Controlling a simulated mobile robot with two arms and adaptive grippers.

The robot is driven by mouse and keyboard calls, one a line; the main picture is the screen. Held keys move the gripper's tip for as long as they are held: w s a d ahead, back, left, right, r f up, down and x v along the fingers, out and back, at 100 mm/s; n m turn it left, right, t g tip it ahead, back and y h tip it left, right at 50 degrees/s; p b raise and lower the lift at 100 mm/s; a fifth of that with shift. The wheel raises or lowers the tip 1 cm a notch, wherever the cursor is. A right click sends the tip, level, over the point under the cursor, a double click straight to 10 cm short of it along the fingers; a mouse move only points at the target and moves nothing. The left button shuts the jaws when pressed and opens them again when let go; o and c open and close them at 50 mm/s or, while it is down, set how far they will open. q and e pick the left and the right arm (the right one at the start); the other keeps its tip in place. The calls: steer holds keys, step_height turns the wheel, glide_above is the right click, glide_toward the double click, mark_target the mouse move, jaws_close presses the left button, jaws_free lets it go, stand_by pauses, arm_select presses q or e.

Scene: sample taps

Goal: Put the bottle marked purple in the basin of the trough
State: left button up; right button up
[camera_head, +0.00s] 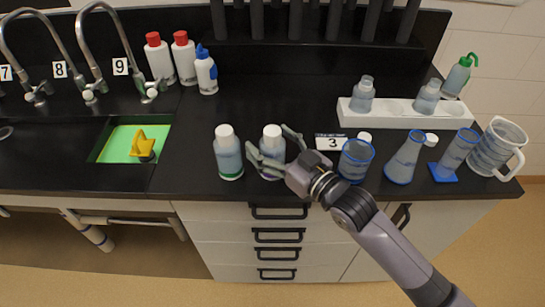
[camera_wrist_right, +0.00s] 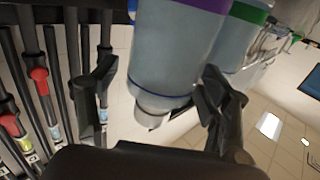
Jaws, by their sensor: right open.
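The bottle marked purple (camera_head: 272,140) is pale with a white cap and stands upright on the black counter. Its purple band shows in the right wrist view, where the bottle (camera_wrist_right: 172,52) appears inverted. My right gripper (camera_head: 269,143) is open, with its fingers on either side of this bottle. The wrist view shows gaps between the fingers (camera_wrist_right: 158,82) and the bottle body. A similar bottle with a green band (camera_head: 228,155) stands just left of it. The trough basin (camera_head: 103,150) is sunk in the counter at the left, with a green bottom. My left gripper is out of view.
A yellow object (camera_head: 144,143) sits at the basin's right side. Curved taps (camera_head: 100,10) rise behind it. Red-capped bottles (camera_head: 160,60) stand at the back. A beaker (camera_head: 356,160), flask (camera_head: 405,160) and white rack (camera_head: 394,113) are to the right. Counter between basin and bottles is clear.

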jaws_close()
stand_by(0.8)
